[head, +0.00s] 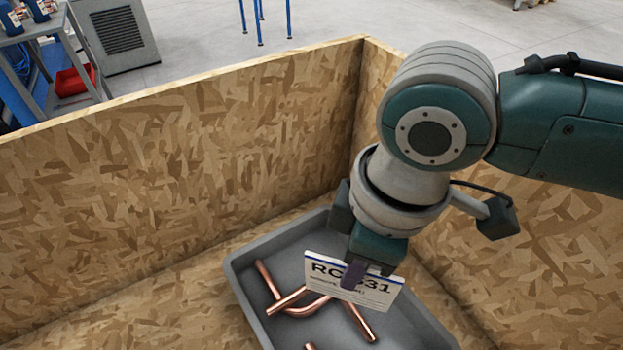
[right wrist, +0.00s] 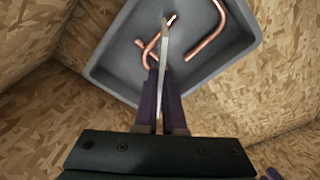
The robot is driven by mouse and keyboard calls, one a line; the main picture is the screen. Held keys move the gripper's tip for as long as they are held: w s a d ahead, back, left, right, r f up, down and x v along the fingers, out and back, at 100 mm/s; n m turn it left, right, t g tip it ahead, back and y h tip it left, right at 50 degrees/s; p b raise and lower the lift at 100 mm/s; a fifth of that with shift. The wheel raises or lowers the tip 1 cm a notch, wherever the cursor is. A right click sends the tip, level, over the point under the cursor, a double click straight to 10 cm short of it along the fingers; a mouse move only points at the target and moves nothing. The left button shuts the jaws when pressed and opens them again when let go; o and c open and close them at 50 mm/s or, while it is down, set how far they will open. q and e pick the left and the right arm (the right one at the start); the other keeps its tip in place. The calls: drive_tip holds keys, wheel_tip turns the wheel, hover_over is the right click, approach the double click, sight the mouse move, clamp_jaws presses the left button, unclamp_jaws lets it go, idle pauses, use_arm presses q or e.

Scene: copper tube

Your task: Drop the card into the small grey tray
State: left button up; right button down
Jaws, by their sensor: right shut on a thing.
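My right gripper (head: 357,272) is shut on a white card (head: 325,274) with dark printed text and holds it above the grey tray (head: 243,287). In the right wrist view the card (right wrist: 164,50) shows edge-on between the fingers of my right gripper (right wrist: 160,95). The tray (right wrist: 112,55) lies beyond the fingertips there. Copper tubes (head: 287,300) lie in the tray, partly hidden behind the card. My left gripper is not in view.
Chipboard walls (head: 180,170) rise around the tray on the far and right sides. Outside them, a cart with a red bin (head: 74,80) and a grey cabinet (head: 115,38) stand at the upper left.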

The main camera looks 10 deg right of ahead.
drive_tip(key=c, duration=0.9)
unclamp_jaws()
drive_tip(key=shift+c, duration=0.2)
drive_tip(key=r, duration=0.3)
drive_tip(key=r+p, duration=0.1)
drive_tip(key=r, duration=0.2)
drive_tip(key=d+r+p, duration=0.1)
drive_tip(key=r, duration=0.3)
drive_tip(key=shift+s, duration=0.3)
